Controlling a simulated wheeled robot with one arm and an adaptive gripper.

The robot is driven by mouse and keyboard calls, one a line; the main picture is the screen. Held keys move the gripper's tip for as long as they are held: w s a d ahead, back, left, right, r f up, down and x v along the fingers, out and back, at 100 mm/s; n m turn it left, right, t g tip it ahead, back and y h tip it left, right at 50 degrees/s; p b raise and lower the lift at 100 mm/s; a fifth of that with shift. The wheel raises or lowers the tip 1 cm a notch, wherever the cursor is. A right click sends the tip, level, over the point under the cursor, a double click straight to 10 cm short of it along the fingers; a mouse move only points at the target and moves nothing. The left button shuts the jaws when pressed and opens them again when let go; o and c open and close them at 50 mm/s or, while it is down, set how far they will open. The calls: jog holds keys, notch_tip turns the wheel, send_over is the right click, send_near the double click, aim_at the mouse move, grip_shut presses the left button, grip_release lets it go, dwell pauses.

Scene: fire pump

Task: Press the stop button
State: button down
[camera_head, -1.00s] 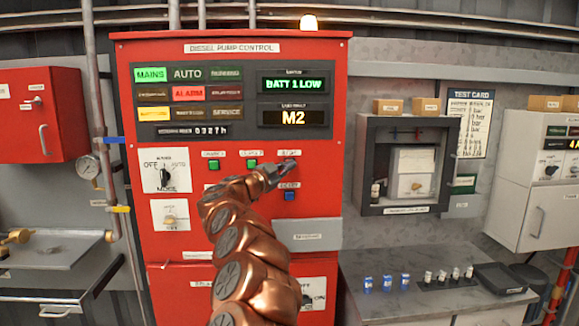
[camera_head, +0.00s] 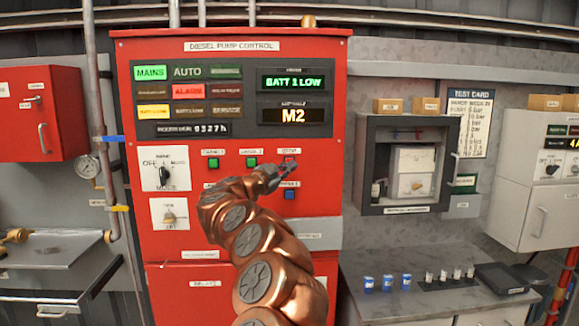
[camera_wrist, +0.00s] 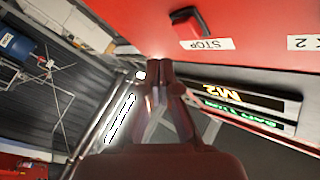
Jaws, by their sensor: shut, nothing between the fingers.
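The stop button (camera_wrist: 188,22) is a red block on the red pump control panel, beside its white STOP label (camera_wrist: 206,44). In the wrist view it lies up and to the right of my fingertips, with a visible gap in the picture. In the head view my gripper (camera_head: 287,166) reaches the panel's upper right button area and covers most of the stop button, below its small label (camera_head: 290,152). My gripper (camera_wrist: 145,68) is shut and empty, fingers together. Contact with the panel cannot be told from the head view.
Two green buttons (camera_head: 214,163) (camera_head: 251,162) sit left of the stop button. A blue button (camera_head: 290,195) is just below. Displays (camera_head: 294,100) are above. An open-fronted grey box (camera_head: 407,208) hangs right of the panel, over a bench (camera_head: 440,300).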

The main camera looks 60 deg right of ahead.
jog(key=shift+s+a+b, duration=0.4)
jog(key=shift+s+a, duration=0.55)
jog(key=shift+a, duration=0.2)
